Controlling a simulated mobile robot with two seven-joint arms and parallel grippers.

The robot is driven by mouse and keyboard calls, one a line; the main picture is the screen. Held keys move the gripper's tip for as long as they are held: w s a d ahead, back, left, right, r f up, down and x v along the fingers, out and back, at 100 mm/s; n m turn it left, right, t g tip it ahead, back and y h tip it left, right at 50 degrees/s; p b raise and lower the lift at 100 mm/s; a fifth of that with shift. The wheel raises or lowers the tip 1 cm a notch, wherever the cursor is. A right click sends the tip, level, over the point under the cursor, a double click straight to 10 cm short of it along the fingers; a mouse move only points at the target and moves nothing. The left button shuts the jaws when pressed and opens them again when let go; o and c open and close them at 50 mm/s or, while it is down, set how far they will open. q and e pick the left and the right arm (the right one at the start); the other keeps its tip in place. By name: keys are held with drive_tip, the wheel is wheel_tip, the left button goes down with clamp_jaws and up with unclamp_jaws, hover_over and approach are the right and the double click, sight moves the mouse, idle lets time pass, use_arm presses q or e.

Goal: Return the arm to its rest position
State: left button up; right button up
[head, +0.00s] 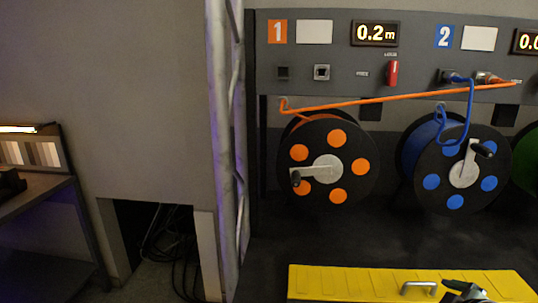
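A dark piece with pale edges (465,290) shows at the bottom edge, at the yellow ribbed cover (340,281), just right of its silver handle (418,287). It may be the tip of my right gripper, but it is cut off by the frame. I cannot tell whether it is open or holds anything. My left gripper and arm are not in view.
An orange reel (328,168) and a blue reel (464,177) hang under the grey panel (340,75). An orange cable (390,99) runs across to plugs near a blue cable (471,105). A truss post (225,150) and a side bench (40,195) stand left.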

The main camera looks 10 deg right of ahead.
drive_tip(key=s+a+f+m+g+y, duration=0.3)
drive_tip(key=s+a+f+m+g, duration=0.3)
drive_tip(key=s+a+f, duration=1.2)
use_arm(q)
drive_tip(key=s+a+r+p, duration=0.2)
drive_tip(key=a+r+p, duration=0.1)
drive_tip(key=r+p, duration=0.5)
drive_tip(key=p, duration=0.3)
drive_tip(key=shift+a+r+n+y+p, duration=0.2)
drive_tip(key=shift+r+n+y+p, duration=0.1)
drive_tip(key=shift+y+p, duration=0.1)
use_arm(e)
drive_tip(key=w+a+t, duration=0.1)
drive_tip(key=w+a+t+y, duration=0.1)
drive_tip(key=w+t, duration=0.1)
drive_tip(key=w+a+t+y, duration=0.1)
drive_tip(key=t, duration=0.1)
drive_tip(key=shift+w+f, duration=0.15)
drive_tip(key=shift+w, duration=0.1)
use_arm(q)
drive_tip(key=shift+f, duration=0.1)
